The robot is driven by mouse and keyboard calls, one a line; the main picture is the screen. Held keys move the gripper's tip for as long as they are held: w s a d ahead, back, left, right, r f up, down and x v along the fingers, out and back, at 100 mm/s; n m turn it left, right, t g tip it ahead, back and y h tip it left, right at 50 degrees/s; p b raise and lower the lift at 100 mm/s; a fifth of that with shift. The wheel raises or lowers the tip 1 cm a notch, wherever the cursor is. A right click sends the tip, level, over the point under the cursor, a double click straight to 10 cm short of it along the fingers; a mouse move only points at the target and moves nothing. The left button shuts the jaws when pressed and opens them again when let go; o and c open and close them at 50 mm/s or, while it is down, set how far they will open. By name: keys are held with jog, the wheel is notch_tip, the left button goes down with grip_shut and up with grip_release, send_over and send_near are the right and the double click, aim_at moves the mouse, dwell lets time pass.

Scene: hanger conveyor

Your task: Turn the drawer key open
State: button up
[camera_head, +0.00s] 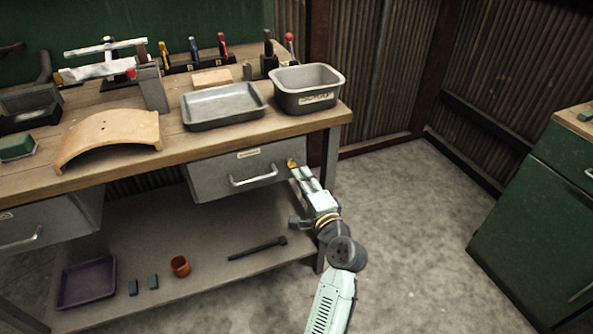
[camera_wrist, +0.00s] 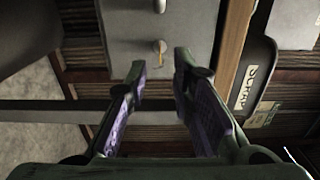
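The drawer (camera_head: 215,180) under the workbench is grey metal with a bar handle (camera_head: 253,177) and a small label, and it looks closed. The small orange-yellow key (camera_head: 292,163) sits at the right end of its front. In the wrist view, the key (camera_wrist: 160,47) stands out from the grey drawer front (camera_wrist: 125,25), in line with the gap between my fingertips. My gripper (camera_head: 298,171) is at the drawer's right end, close to the key. In the wrist view, my gripper (camera_wrist: 160,65) is open, its fingertips apart. Contact with the key cannot be made out.
Above the drawer, the wooden benchtop (camera_head: 170,150) holds a grey tray (camera_head: 224,122) and a deep labelled bin (camera_head: 306,103). A bench leg (camera_head: 330,165) stands just right of the drawer. The lower shelf (camera_head: 215,225) is below. A green cabinet (camera_head: 530,205) stands right, across open floor.

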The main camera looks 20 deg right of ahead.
jog(key=s, duration=0.6)
jog(key=shift+s, duration=0.3)
jog(key=shift+d, duration=0.1)
